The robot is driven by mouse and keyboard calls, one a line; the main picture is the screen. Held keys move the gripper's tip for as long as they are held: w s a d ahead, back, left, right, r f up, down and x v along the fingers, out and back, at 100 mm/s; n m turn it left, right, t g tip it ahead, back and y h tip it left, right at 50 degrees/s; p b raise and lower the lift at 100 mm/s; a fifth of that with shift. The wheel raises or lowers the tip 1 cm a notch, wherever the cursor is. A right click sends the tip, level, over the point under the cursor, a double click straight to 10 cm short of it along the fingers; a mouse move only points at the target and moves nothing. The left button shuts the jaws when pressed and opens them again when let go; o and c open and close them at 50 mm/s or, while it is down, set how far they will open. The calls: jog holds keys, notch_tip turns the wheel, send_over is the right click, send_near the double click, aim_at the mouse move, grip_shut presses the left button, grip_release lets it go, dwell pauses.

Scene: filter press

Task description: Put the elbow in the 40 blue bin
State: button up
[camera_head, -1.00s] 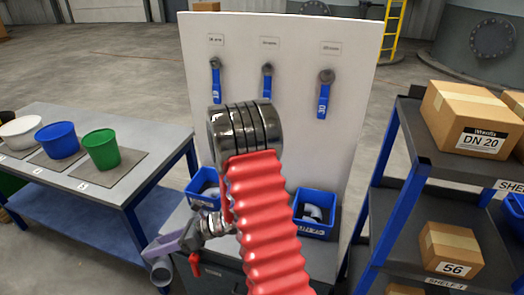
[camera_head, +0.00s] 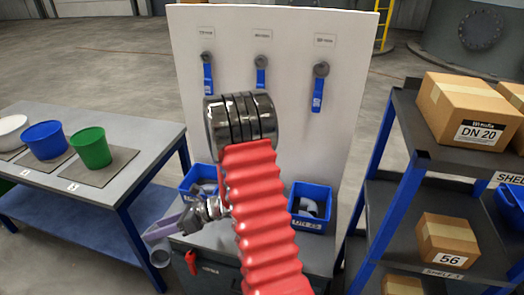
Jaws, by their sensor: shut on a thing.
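My gripper (camera_head: 160,238), with purple-grey jaws, is low at the left of my red ribbed arm. It is shut on a grey pipe piece, the elbow (camera_head: 160,258), which hangs below the jaws at the front left of the bench. A blue bin (camera_head: 312,222) stands on the bench right of my arm. It holds a grey curved fitting, and its front label is too small to read surely. Another blue bin (camera_head: 190,178) stands left of my arm, partly hidden by it, with grey pieces inside. No label reading 40 is legible.
A white board (camera_head: 290,140) with blue-handled valves stands behind the bins. A table at left holds white, blue (camera_head: 46,138) and green (camera_head: 91,147) buckets. A dark shelf rack (camera_head: 415,130) with cardboard boxes (camera_head: 472,110) stands close at right. A red-handled valve (camera_head: 192,262) sits at the bench front.

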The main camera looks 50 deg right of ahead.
jog(key=s+d+r+m+t+h, duration=0.1)
jog(key=d+r+m+h, duration=0.1)
jog(key=d, duration=1.2)
jog(key=s+d+r+m+t+h, duration=0.2)
jog(key=d+r, duration=0.2)
jog(key=d, duration=1)
jog(key=s+d+r+m+t+h, duration=0.1)
jog(key=d+r+m+h, duration=0.1)
jog(key=d, duration=1.2)
jog(key=shift+s+d+r+h, duration=0.15)
jog(key=shift+d+r+h, duration=0.2)
jog(key=shift+r, duration=0.35)
jog(key=shift+f, duration=0.15)
jog(key=shift+f, duration=2.85)
jog(key=o, duration=1.4)
jog(key=shift+o, duration=0.2)
